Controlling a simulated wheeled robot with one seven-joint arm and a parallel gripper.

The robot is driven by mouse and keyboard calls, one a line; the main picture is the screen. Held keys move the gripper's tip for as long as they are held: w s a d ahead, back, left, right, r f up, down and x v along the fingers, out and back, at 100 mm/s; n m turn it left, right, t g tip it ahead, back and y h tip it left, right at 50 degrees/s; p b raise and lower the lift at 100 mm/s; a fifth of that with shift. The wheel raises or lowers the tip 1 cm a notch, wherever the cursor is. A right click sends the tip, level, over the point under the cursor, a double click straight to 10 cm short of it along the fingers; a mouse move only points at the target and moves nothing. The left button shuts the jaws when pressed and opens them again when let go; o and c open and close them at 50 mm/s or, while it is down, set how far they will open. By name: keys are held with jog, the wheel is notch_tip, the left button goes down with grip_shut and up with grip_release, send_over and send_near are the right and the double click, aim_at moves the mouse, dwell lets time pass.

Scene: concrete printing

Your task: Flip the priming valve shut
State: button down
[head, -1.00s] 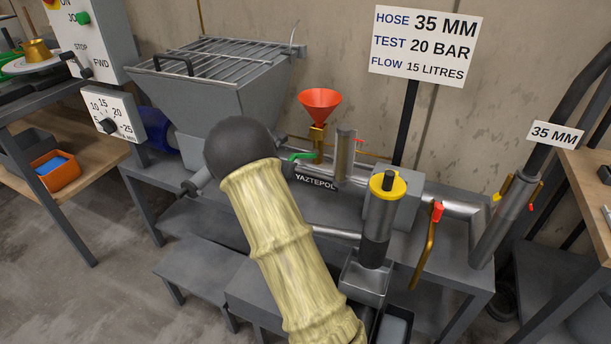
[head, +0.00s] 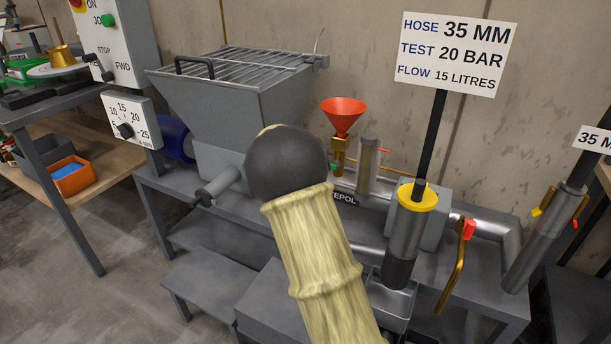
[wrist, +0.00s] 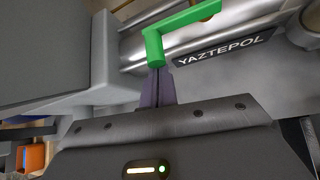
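The priming valve has a green lever and sits under an orange funnel (head: 343,113) on a brass fitting (head: 339,152). In the head view only a small bit of the green lever (head: 333,167) shows beside my arm. In the wrist view the green lever (wrist: 182,27) runs from upper right to a bent end just beyond my fingertips. My gripper (wrist: 158,72) has its two dark fingers together, with nothing seen between them. The tips are at or very near the lever's bent end; I cannot tell if they touch. My arm hides the gripper in the head view.
A steel pipe with a YAZTEPOL label (wrist: 225,47) runs behind the lever. A grey hopper (head: 235,100) stands to the left. A clear-sided cylinder (head: 367,165), a yellow-collared cylinder (head: 412,225) and a red-tipped brass lever (head: 460,262) stand to the right.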

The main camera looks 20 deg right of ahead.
notch_tip(320, 180, down, 5)
jog(key=b, duration=0.4)
jog(key=w+p+v, duration=0.1)
jog(key=p+v, duration=0.1)
jog(key=v, duration=0.8)
jog(key=shift+a+r+p, duration=0.4)
jog(key=shift+r, duration=0.15)
jog(key=shift+s, duration=0.1)
